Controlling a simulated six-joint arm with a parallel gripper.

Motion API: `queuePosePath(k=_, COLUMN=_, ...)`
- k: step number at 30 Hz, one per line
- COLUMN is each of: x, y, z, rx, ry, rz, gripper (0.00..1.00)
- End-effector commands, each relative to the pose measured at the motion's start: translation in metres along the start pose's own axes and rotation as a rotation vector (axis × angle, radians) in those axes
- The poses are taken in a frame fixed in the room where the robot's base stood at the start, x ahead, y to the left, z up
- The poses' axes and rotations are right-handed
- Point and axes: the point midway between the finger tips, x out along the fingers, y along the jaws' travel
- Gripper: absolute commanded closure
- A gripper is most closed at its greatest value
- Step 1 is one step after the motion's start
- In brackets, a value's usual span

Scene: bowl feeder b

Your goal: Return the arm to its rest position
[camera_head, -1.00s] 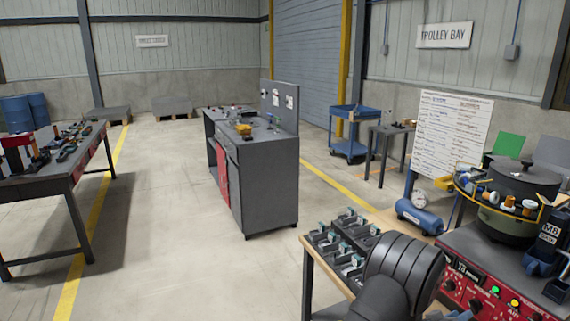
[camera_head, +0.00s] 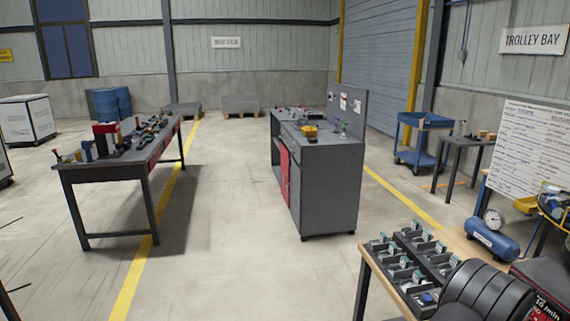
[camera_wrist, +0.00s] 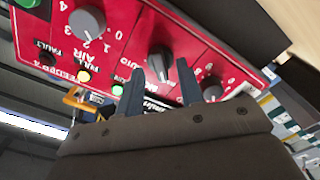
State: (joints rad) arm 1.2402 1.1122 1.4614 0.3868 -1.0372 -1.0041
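My gripper (camera_wrist: 157,78) shows in the wrist view as two blue-grey fingers with a clear gap between them. It is open, and nothing is held between the fingers. Behind the fingertips is a red control panel (camera_wrist: 125,12) with dark knobs and lit buttons. I cannot tell whether the fingers touch it. In the head view my dark, ribbed arm fills the lower right corner, and the gripper is out of sight there.
A bench with divided grey trays (camera_head: 408,262) stands beside my arm. Near it are a blue air tank (camera_head: 492,240) and a whiteboard (camera_head: 527,150). A grey cabinet (camera_head: 328,190) stands mid-floor, and a cluttered table (camera_head: 105,172) is at left. Open floor lies between them.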

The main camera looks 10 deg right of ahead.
Motion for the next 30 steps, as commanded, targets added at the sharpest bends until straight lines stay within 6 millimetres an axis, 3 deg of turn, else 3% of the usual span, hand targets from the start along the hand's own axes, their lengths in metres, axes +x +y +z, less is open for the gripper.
queuePosePath(k=26, x=-0.164, y=-0.001, z=0.000, rx=-0.003, ry=0.001, rz=-0.004, gripper=0.65)
queuePosePath(k=30, x=-0.136, y=0.001, z=0.001, rx=0.000, ry=-0.001, rz=0.003, gripper=0.65)
